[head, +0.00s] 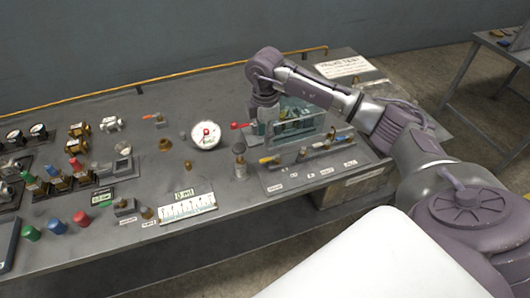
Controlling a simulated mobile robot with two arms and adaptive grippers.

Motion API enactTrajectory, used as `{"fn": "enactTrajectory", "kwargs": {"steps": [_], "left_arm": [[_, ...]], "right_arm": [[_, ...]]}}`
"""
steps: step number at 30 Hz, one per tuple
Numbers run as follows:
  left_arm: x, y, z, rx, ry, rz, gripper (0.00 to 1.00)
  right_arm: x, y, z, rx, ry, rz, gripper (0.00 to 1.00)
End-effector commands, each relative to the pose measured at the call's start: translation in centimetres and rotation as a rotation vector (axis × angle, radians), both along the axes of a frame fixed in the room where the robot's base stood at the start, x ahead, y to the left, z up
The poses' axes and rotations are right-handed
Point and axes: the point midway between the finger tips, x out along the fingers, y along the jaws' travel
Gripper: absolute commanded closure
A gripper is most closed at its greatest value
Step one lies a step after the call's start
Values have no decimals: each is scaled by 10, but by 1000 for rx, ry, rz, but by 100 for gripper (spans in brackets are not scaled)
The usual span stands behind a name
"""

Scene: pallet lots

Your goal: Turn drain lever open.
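Several levers show in the head view, and I cannot tell by label which is the drain lever. A red-handled lever (240,126) sticks out to the left beside a clear tank (304,118). An orange-handled lever (269,160) lies on a grey valve panel (300,180) in front of the tank. My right gripper (268,138) points down just right of the red handle, at the tank's left side and above the orange handle. Its fingertips are small and dark, so I cannot tell their opening or any contact. My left gripper is out of view.
A round white gauge (206,135) stands left of the red handle. An upright dark-topped cylinder (240,160) stands close to the panel's left edge. A white scale plate (187,207) lies near the bench's front. Several fittings and coloured caps crowd the bench's left side.

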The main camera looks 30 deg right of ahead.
Motion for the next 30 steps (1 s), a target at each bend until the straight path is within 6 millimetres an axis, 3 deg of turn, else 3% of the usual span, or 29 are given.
{"fn": "enactTrajectory", "kwargs": {"steps": [6,12,18,26,30], "left_arm": [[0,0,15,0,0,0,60],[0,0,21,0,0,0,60],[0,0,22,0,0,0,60],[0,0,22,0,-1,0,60],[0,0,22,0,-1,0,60]], "right_arm": [[-1,1,-46,1,5,1,61],[-1,1,-76,3,2,1,61],[0,1,-89,2,0,2,61],[0,1,-90,2,0,3,61],[0,1,-90,2,0,3,84]]}}
